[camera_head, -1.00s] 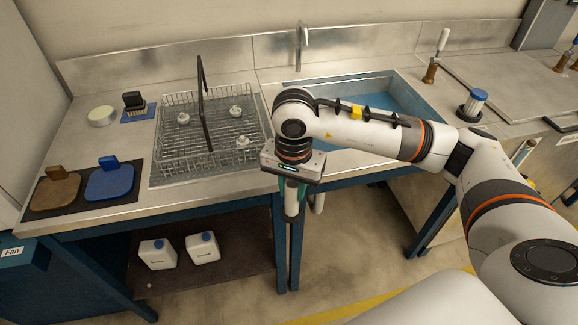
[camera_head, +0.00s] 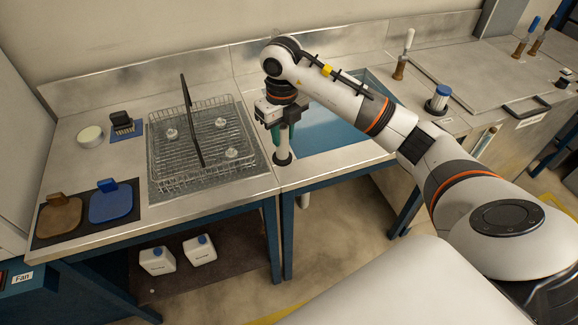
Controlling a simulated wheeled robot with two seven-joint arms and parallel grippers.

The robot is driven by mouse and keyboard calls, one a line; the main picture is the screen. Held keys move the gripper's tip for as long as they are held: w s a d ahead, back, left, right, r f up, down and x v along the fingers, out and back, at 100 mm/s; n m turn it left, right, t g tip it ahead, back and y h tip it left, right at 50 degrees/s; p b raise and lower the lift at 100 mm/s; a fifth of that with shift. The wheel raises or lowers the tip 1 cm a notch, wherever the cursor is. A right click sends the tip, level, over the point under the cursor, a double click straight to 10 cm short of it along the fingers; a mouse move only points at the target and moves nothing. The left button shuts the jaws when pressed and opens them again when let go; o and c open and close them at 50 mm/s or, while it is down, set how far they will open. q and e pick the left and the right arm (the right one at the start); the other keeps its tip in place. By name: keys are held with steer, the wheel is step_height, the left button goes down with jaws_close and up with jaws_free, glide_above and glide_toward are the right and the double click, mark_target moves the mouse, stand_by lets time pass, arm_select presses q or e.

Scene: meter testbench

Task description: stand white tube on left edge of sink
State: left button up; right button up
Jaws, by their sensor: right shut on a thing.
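The white tube (camera_head: 283,145) is upright, with a dark ring at its lower end. It is over the metal strip at the left edge of the sink (camera_head: 335,133); I cannot tell whether its foot touches the surface. My right gripper (camera_head: 282,128) points down and is shut on the upper part of the tube, hiding its top. My right arm hides part of the sink's blue basin and the tap area. My left gripper is out of view.
A wire rack (camera_head: 200,135) with white fittings stands just left of the tube. A blue-capped jar (camera_head: 439,98) and a wooden-based tool (camera_head: 402,62) are right of the sink. Brown (camera_head: 60,215) and blue (camera_head: 110,203) pads lie at front left.

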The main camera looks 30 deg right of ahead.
steer(key=m, duration=0.1)
steer(key=d+r+m, duration=0.1)
steer(key=m+p, duration=0.1)
steer(key=m, duration=0.1)
steer(key=shift+w+d+r, duration=0.15)
steer(key=shift+w+d, duration=0.15)
steer(key=shift+d, duration=0.05)
steer(key=f+p, duration=0.1)
steer(key=f, duration=0.2)
steer(key=f+m+p, duration=0.1)
steer(key=f, duration=0.2)
steer(key=d+f+m+p, duration=0.1)
steer(key=f, duration=0.3)
steer(key=shift+w+p, duration=0.15)
steer(key=shift+p, duration=0.2)
steer(key=o, duration=1.1)
steer(key=shift+c, duration=0.2)
